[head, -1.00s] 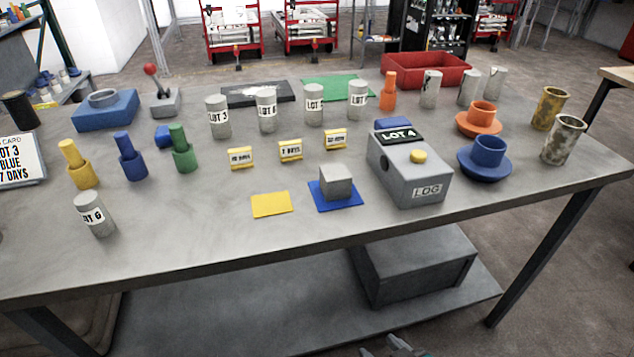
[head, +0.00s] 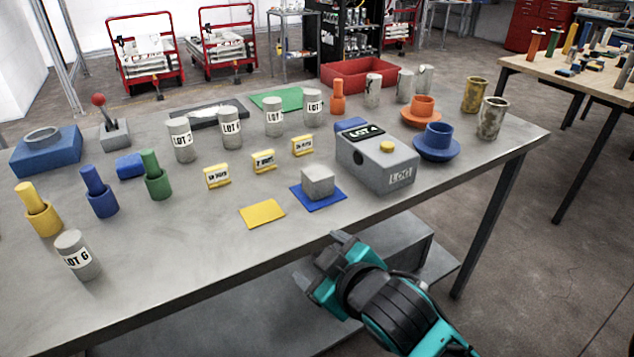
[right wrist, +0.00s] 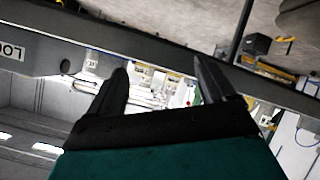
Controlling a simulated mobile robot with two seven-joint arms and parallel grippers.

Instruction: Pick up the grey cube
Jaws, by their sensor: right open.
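The grey cube (head: 318,182) sits on a blue square mat (head: 330,204) near the front edge of the table, in the head view. My right gripper (head: 322,258) is in front of the table edge, below the cube in the picture and apart from it. Its two dark fingers stand apart and empty in the right wrist view (right wrist: 163,80). The cube cannot be made out in the right wrist view. My left gripper is not in view.
A grey LOG box (head: 375,165) with a yellow button stands right of the cube. A yellow mat (head: 262,214) lies left of it, with small yellow label blocks (head: 263,161) behind. A labelled cylinder (head: 77,256) stands at front left. Table between is bare.

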